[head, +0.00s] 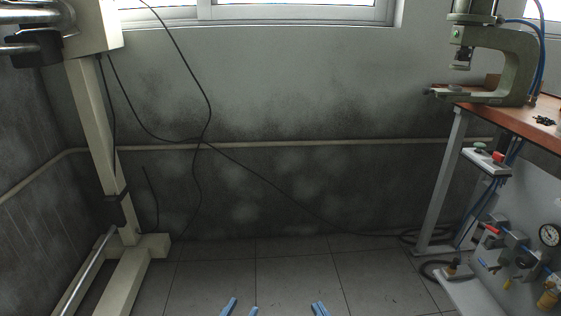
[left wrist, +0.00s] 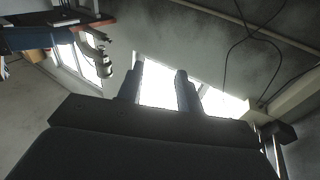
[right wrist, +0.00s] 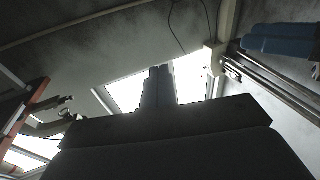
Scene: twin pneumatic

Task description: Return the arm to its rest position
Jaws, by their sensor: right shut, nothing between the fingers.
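My left gripper (head: 240,308) shows at the bottom edge of the head view, with its two blue fingertips apart. In the left wrist view its fingers (left wrist: 159,88) stand apart with nothing between them. My right gripper (head: 319,309) is at the bottom edge of the head view, right of the left one, with its blue fingertips together. In the right wrist view its fingers (right wrist: 158,87) are closed against each other and hold nothing. Both arms are mostly out of the head view, below its bottom edge.
A workbench (head: 500,122) with a green press (head: 522,65) stands at the right. A panel with a gauge (head: 549,235) and hoses is below it. A pale machine frame (head: 95,140) stands at the left. Cables hang on the back wall. The tiled floor (head: 215,275) between is clear.

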